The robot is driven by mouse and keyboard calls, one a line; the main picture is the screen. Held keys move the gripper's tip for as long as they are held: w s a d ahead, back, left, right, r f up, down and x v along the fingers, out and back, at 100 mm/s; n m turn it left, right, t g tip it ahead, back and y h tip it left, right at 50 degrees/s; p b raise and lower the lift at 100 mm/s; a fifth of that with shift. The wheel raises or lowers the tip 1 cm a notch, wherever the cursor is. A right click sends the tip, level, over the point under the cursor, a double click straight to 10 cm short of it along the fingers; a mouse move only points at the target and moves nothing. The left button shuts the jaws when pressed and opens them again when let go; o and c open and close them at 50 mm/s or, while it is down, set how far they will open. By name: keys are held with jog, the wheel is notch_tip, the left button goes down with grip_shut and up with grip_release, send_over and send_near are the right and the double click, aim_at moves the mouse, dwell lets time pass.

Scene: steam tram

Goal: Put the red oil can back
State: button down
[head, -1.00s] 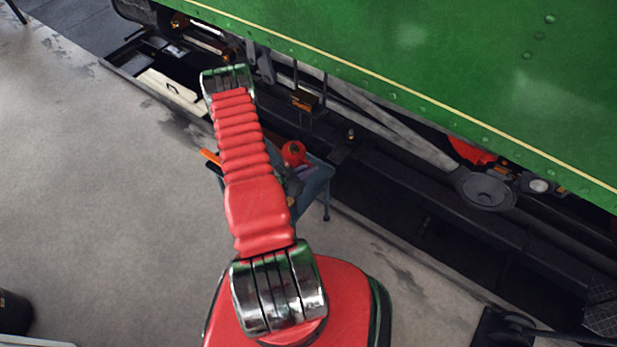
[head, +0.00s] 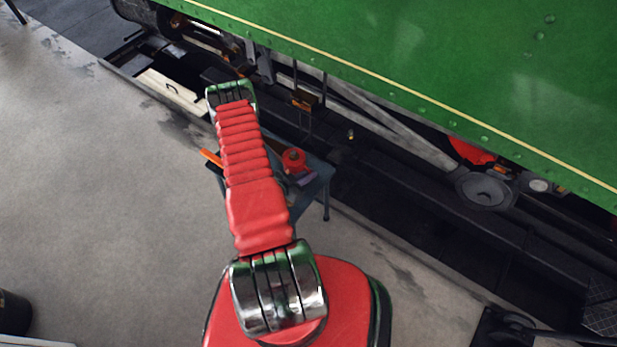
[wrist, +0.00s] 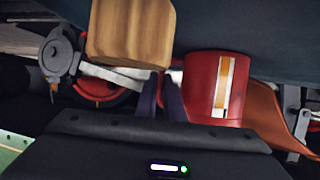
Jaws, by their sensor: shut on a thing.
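The red oil can (head: 293,160) shows in the head view over the small blue-grey stand, just right of my arm. In the wrist view a red cylinder with a white and orange stripe (wrist: 215,85), which looks like the can, is right of my fingers. My gripper (wrist: 160,82) is shut with its dark fingers close together, seemingly on the can; the exact hold is unclear. My arm hides the gripper in the head view. I cannot tell whether the can touches the stand.
The blue-grey stand (head: 318,184) is beside the dark pit edge, with an orange-handled thing (head: 211,158) at its left. A tan block (wrist: 130,32) is close above my fingers in the wrist view. The green tram side (head: 440,60) overhangs behind. Grey floor at left is open.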

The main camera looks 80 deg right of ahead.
jog(key=c, duration=1.9)
grip_release()
jog(key=shift+f, duration=0.1)
jog(key=shift+o, duration=0.2)
jog(key=v, duration=1.1)
jog(key=shift+w+a, duration=0.1)
jog(key=shift+a, duration=0.05)
jog(key=shift+w+a+r, duration=0.15)
jog(key=shift+a+r, duration=0.15)
